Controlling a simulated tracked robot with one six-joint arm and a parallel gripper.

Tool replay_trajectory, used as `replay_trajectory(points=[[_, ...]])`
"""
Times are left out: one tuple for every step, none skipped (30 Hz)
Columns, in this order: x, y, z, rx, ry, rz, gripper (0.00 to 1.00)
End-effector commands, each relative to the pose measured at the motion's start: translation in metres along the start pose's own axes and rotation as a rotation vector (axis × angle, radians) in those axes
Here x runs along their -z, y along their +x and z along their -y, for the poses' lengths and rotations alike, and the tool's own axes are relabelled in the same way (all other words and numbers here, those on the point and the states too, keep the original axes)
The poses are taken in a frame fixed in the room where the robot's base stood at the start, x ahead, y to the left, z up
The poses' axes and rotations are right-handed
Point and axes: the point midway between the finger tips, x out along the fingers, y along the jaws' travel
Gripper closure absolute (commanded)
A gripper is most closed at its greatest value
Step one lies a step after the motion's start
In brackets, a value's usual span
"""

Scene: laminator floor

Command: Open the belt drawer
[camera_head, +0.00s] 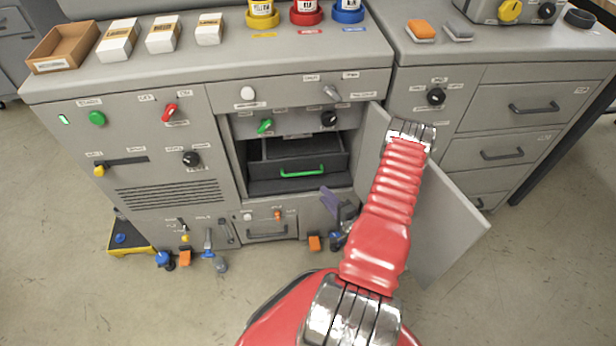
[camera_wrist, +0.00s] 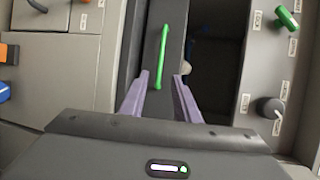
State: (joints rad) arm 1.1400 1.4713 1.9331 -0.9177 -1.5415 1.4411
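A dark drawer (camera_head: 262,170) with a green bar handle (camera_head: 302,172) sits in the open bay of the grey cabinet. I cannot read a belt label on it. My gripper (camera_head: 329,197) is below and right of the handle in the head view, partly hidden by my arm. In the wrist view, the gripper's purple fingers (camera_wrist: 161,76) are apart with nothing held between them. The green handle (camera_wrist: 163,50) runs upright there, its lower end between the fingertips in the picture. I cannot tell whether they touch it.
An open grey door (camera_head: 450,225) stands right of the bay, behind my arm. A green knob (camera_head: 265,126) and a black knob (camera_head: 329,118) sit above the drawer. A lower drawer handle (camera_head: 267,235) is below the bay. Boxes and cups stand on top.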

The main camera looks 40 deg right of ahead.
Motion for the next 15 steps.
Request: replay_trajectory(points=[[0.0, 0.002, 0.0, 0.0, -0.001, 0.001, 0.71], [0.0, 0.003, 0.0, 0.0, -0.001, 0.001, 0.71], [0.0, 0.005, 0.0, 0.0, -0.001, 0.002, 0.71], [0.0, 0.007, 0.0, 0.0, -0.002, 0.002, 0.71], [0.0, 0.01, 0.0, -0.001, -0.002, 0.002, 0.71], [0.0, 0.014, 0.0, -0.001, -0.002, 0.002, 0.71], [-0.001, 0.017, 0.0, -0.001, -0.003, 0.002, 0.71], [-0.001, 0.02, 0.0, -0.001, -0.003, 0.003, 0.71], [-0.001, 0.025, 0.0, -0.001, -0.003, 0.003, 0.71], [-0.001, 0.029, 0.0, 0.0, -0.003, 0.003, 0.71], [-0.001, 0.034, 0.0, 0.0, -0.003, 0.003, 0.71], [-0.001, 0.04, 0.0, 0.0, -0.004, 0.004, 0.71], [-0.001, 0.045, 0.0, 0.0, -0.004, 0.003, 0.71], [-0.001, 0.049, 0.0, 0.0, -0.003, 0.003, 0.71], [-0.001, 0.055, 0.0, 0.0, -0.003, 0.004, 0.71]])
